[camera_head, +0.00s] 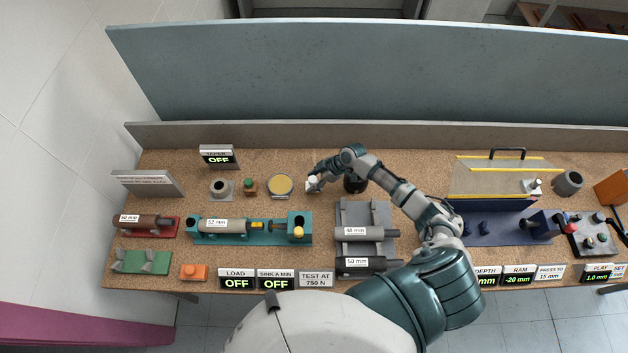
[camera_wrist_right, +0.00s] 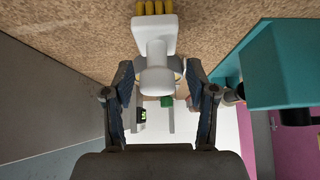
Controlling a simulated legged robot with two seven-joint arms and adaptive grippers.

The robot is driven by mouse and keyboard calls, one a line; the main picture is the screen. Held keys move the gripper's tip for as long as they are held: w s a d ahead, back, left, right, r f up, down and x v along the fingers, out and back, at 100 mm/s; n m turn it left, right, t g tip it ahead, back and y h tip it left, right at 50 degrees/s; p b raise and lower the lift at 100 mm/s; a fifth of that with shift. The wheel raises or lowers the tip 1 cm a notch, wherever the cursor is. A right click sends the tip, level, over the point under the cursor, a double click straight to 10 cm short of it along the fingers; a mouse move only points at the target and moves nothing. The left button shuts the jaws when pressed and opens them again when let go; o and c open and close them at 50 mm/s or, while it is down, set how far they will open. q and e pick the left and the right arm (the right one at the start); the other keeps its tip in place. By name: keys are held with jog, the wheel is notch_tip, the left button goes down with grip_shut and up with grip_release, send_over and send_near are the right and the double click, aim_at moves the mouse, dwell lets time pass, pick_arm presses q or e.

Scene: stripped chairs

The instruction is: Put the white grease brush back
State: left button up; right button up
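The white grease brush (camera_head: 313,182) is on the cork bench top at the back middle. In the right wrist view, which looks upside down, the brush (camera_wrist_right: 155,38) has a white block, a round white handle and yellow bristles toward the cork. I cannot tell whether the bristles touch the bench. My right gripper (camera_head: 315,188) is at the brush. Its two fingers (camera_wrist_right: 160,85) stand on either side of the handle, with a visible gap at the right finger, so it looks open. My left gripper is not in view.
A round yellow-topped dish (camera_head: 281,185) lies just left of the brush. A teal fixture (camera_head: 275,238) and grey rack (camera_head: 378,215) are in front. A grey cup (camera_head: 220,188) and green-topped item (camera_head: 250,186) stand further left.

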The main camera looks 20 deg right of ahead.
jog(key=b+v, duration=0.1)
jog(key=v, duration=1.1)
jog(key=shift+d, duration=0.1)
